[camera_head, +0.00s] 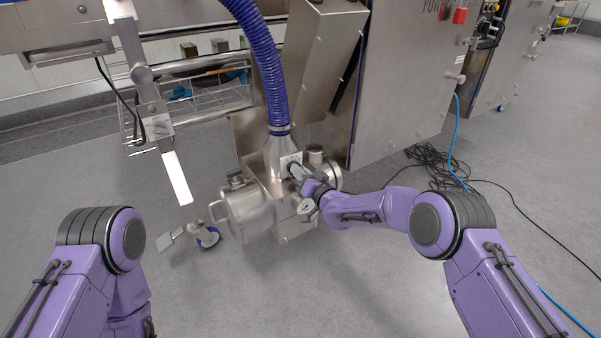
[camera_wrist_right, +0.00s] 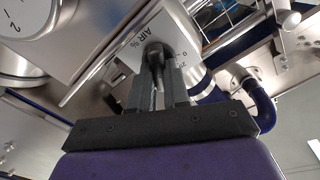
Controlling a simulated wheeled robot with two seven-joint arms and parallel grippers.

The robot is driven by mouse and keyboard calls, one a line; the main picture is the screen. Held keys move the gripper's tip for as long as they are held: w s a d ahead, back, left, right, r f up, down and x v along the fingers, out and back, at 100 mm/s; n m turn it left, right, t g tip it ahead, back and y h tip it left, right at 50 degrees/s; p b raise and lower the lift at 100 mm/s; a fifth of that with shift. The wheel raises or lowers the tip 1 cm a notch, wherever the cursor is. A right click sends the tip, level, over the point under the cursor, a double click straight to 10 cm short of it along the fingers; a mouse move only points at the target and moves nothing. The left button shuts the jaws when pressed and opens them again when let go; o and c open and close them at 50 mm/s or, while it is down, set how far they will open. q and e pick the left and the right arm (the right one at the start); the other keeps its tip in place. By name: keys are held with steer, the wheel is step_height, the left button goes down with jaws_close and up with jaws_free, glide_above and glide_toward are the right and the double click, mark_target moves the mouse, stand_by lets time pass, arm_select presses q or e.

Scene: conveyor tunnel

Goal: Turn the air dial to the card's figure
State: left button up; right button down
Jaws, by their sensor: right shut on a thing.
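The air dial (camera_wrist_right: 158,52) is a dark knob on a pale plate marked "AIR %" with small figures around it, in the right wrist view. The plate (camera_head: 290,159) shows small on the steel machine in the head view. My right gripper (camera_head: 297,172) reaches it from the right. In the wrist view my right gripper (camera_wrist_right: 157,72) is shut on the knob, its two dark fingers at either side. The fingers cover part of the dial, so its setting cannot be read. I cannot make out the card in either view. My left gripper is out of view; only my left arm shows.
A steel cabinet (camera_head: 405,85) stands behind right. Black cables (camera_head: 432,160) lie on the floor. The front floor is clear.

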steer(key=c, duration=1.1)
jaws_free()
steer(key=shift+s+d, duration=0.15)
steer(key=shift+s, duration=0.1)
steer(key=p+v, duration=0.4)
steer(key=v, duration=0.6)
